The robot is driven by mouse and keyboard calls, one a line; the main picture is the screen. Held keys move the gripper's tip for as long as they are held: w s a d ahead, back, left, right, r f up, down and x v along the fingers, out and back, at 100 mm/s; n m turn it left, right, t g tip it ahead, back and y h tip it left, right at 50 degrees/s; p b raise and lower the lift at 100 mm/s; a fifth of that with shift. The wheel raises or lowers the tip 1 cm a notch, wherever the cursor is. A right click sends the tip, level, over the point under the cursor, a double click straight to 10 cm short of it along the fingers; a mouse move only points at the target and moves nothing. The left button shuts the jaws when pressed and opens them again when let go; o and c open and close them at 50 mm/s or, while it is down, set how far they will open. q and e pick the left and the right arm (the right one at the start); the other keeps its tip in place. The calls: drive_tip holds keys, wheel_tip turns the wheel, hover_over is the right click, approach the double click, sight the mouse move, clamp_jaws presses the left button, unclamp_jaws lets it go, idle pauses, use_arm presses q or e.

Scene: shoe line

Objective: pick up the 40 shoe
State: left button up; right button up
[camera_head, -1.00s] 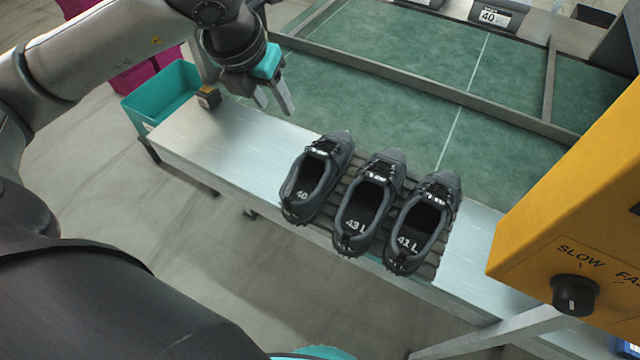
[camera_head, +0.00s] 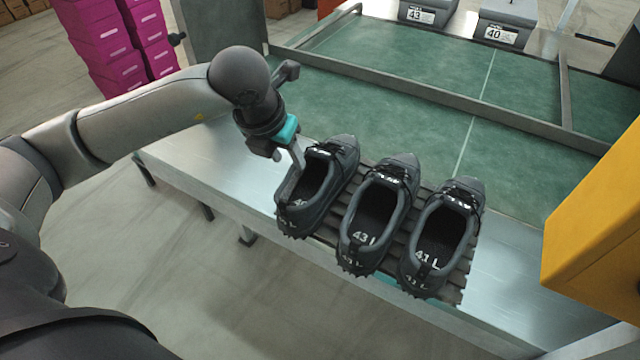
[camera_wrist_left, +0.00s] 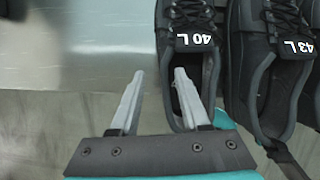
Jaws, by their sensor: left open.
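The 40 shoe (camera_head: 325,180) is dark grey and is the leftmost of three shoes on a ribbed mat. Its tongue reads "40 L" in the left wrist view (camera_wrist_left: 194,62). My left gripper (camera_head: 293,178) is open at its left side. In the left wrist view the open fingers (camera_wrist_left: 158,88) show one finger over the shoe's opening and the other outside its left wall. In the head view the near finger hides part of the shoe's left edge. I cannot tell whether the fingers touch it. My right gripper is not in view.
The 43 shoe (camera_head: 360,238) stands close to the right, and the 41 shoe (camera_head: 437,240) beyond it. The metal bench (camera_head: 190,160) is bare to the left. A yellow housing (camera_head: 600,225) stands at the right. Grey boxes labelled 43 (camera_head: 428,14) and 40 (camera_head: 503,33) stand at the back.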

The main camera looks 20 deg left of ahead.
sight(291, 165)
use_arm(q)
drive_tip(key=shift+x, duration=0.8)
drive_tip(key=shift+b+x, duration=0.3)
drive_tip(key=shift+x, duration=0.45)
drive_tip(key=b+x, duration=0.1)
drive_tip(key=x, duration=0.2)
drive_tip(key=shift+d, duration=0.1)
drive_tip(key=shift+x, duration=0.8)
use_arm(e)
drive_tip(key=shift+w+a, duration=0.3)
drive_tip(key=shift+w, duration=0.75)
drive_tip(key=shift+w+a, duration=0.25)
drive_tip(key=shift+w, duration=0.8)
use_arm(q)
drive_tip(key=shift+c, duration=0.2)
clamp_jaws()
drive_tip(key=shift+r, duration=0.1)
